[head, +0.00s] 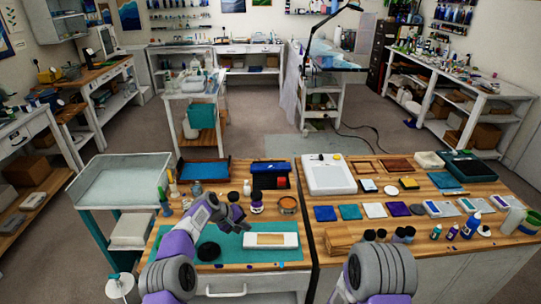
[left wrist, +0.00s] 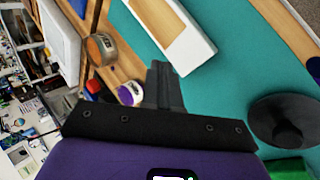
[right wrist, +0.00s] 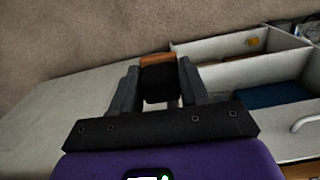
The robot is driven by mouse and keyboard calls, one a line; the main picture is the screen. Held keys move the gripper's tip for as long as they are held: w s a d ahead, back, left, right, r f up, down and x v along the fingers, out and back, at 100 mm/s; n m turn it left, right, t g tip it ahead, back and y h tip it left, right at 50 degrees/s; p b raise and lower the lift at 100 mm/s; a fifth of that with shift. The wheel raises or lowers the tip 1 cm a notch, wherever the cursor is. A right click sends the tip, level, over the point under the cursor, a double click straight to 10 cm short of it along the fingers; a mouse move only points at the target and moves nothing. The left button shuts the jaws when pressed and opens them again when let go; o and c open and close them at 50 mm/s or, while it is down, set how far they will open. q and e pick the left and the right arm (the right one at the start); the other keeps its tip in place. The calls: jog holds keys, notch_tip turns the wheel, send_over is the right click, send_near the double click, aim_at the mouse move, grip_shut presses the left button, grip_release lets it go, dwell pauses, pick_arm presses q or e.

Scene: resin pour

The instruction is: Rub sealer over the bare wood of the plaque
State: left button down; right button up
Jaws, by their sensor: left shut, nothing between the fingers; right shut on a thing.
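The plaque (head: 271,240) is a white slab with a bare tan wood panel, lying flat on the teal mat (head: 231,257). It also shows at the top of the left wrist view (left wrist: 172,28). My left gripper (head: 243,224) is shut and empty, above the mat just behind and left of the plaque. My right gripper (right wrist: 157,75) is shut on a black block with a brown top (right wrist: 157,84), held away from the mat; it is out of the head view. A round tin with an orange-brown top (head: 288,204) stands behind the plaque; I cannot tell whether it holds sealer.
A black disc with a raised middle (head: 208,251) lies left of the plaque. A purple-labelled jar (head: 257,203) stands beside the tin. Dark-capped bottles (head: 398,235) and colour tiles (head: 350,212) crowd the right bench. The front of the mat is mostly clear.

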pick_arm(q)
notch_tip(320, 180, down, 2)
jog(key=shift+s+f+b, duration=0.1)
jog(key=shift+b, duration=0.35)
pick_arm(e)
jog(key=shift+f, duration=0.6)
pick_arm(q)
jog(key=shift+f, duration=0.6)
pick_arm(e)
jog(key=shift+f, duration=0.25)
pick_arm(q)
jog(key=shift+r, duration=0.1)
